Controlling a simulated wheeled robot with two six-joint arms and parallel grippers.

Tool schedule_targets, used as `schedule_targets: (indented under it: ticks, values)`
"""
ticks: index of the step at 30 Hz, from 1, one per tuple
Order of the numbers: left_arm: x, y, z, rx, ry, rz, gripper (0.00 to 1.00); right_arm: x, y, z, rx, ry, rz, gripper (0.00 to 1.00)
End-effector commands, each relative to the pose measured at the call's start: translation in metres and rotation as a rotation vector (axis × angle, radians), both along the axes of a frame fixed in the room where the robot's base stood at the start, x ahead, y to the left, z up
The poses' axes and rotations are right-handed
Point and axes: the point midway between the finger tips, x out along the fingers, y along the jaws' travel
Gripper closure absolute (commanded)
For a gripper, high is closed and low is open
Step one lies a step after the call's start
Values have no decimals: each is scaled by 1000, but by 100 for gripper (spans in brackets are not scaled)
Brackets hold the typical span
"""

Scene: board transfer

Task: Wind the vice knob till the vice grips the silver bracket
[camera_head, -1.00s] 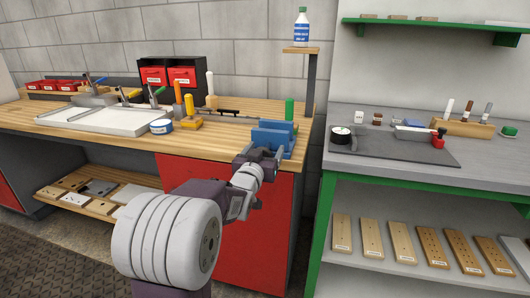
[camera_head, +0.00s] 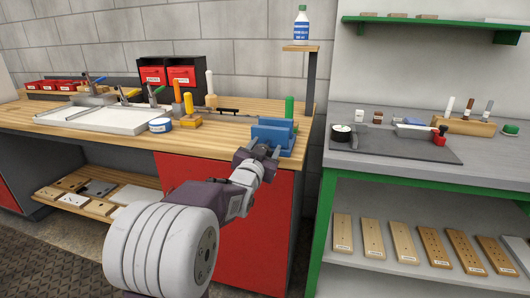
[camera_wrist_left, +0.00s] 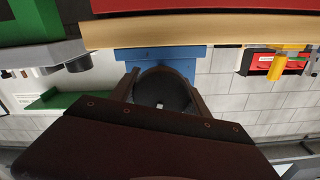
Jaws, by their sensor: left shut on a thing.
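The blue vice (camera_head: 272,133) stands at the right front corner of the wooden workbench, with its jaws facing each other. It also shows in the left wrist view (camera_wrist_left: 160,53), which is upside down. My left gripper (camera_head: 262,152) is at the vice's front. In the left wrist view my left gripper (camera_wrist_left: 161,80) has a finger on each side of the round dark vice knob (camera_wrist_left: 160,92) and is shut on it. I cannot make out the silver bracket in the vice; the jaw gap is too small to tell. My right gripper is not in view.
On the wooden bench (camera_head: 225,131) are a white tray (camera_head: 92,121), a blue-and-white tape roll (camera_head: 160,126) and upright tools with yellow and orange handles. A green cylinder (camera_head: 289,107) stands behind the vice. A grey table (camera_head: 480,160) with a green frame is at right.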

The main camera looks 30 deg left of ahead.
Motion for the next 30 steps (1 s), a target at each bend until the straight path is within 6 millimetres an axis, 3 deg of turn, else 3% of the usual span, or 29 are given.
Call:
schedule_targets:
  ticks: [30]
  values:
    - [1, -4, -10, 928, 225, 0, 86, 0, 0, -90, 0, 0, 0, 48]
